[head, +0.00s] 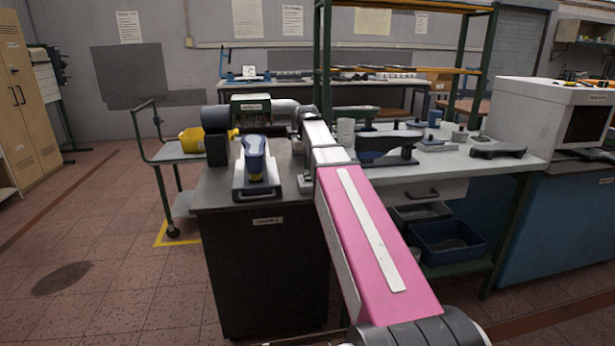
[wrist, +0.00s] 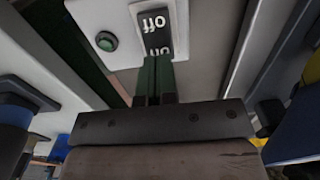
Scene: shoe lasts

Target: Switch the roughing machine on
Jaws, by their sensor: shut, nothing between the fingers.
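A black rocker switch (wrist: 155,32) with white "off" and "on" lettering, upside down in the wrist view, sits in a light grey plate. My gripper (wrist: 158,62) is shut and empty, its dark green fingertips at the "on" end, partly covering it. I cannot tell whether they touch it or which side is pressed in. A round green button or lamp (wrist: 105,41) is on the panel to the left. In the head view a green housing (head: 251,109), apparently part of the machine, stands on the dark cabinet (head: 262,275). The switch is not discernible there.
A blue shoe last on a stand (head: 256,168) is at the cabinet top's front. The bench to the right (head: 455,165) holds several lasts and tools, with a green shelf frame (head: 325,50) rising from it. A trolley with a yellow item (head: 192,139) stands left. Floor at left is clear.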

